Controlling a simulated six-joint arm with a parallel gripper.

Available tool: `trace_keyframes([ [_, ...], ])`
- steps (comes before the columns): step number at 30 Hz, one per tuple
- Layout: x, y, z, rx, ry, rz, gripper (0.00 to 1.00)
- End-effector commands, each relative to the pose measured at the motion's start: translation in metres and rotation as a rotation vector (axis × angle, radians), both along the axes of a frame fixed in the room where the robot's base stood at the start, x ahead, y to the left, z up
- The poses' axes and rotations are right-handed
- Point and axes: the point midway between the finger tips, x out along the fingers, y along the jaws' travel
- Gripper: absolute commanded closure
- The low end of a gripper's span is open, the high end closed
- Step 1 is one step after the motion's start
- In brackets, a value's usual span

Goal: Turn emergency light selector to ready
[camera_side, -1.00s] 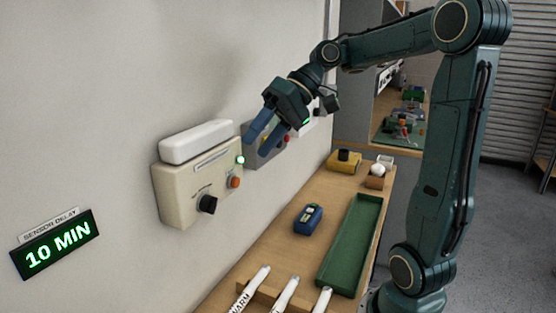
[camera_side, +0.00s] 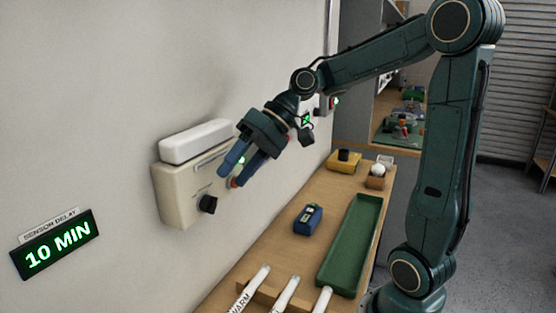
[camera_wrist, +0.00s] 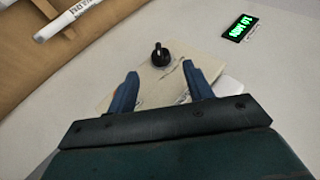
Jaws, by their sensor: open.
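The emergency light unit (camera_side: 178,190) is a cream box on the wall with a white lamp bar (camera_side: 196,141) on top. Its black selector knob (camera_side: 208,204) is on the front face, low in the side view. In the wrist view the knob (camera_wrist: 160,55) stands beyond the fingertips, roughly centred between them. My gripper (camera_side: 240,174) is open and empty in front of the box's right part, up and right of the knob. In the wrist view the gripper (camera_wrist: 160,78) has both blue fingers spread, apart from the knob. The knob's markings are too small to read.
A green-lit "10 MIN" display (camera_side: 57,244) is on the wall at left. The bench below holds a blue device (camera_side: 308,219), a green tray (camera_side: 350,240), white tubes (camera_side: 284,294) in a wooden rack and a yellow box (camera_side: 344,162). The air before the knob is clear.

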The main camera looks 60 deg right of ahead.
Motion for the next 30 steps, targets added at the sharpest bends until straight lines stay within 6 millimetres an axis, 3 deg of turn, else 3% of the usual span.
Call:
trace_keyframes([
  [15,0.022,0.035,-0.041,0.000,0.002,0.003,0.49],
  [30,0.025,0.039,-0.047,-0.001,0.000,0.000,0.51],
])
